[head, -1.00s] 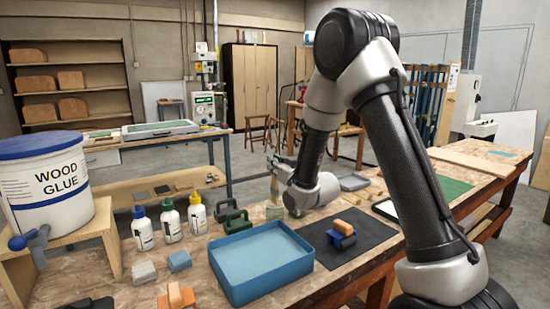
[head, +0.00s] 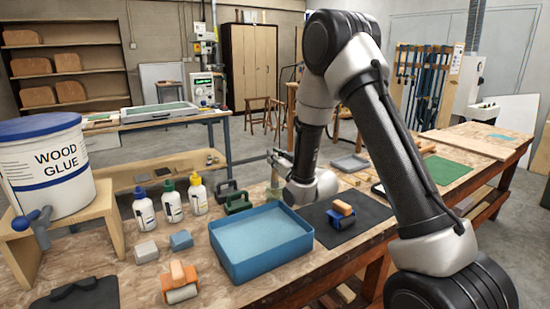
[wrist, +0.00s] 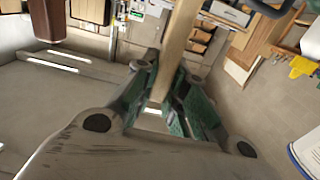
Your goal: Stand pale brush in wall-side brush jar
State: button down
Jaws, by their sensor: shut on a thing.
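My gripper (head: 281,160) is at the far edge of the workbench, behind the blue tray. In the wrist view, its green-padded fingers (wrist: 172,100) are shut on a pale wooden shaft, the pale brush (wrist: 178,45). The shaft runs from between the fingers to the top edge of the view. The brush's bristles cannot be made out.
A blue tray (head: 226,262) stands on the workbench in front of my gripper.

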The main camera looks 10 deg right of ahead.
jog(key=c, duration=1.4)
grip_release()
jog(key=v, duration=0.7)
jog(key=shift+s+d, duration=0.1)
jog(key=shift+s, duration=0.15)
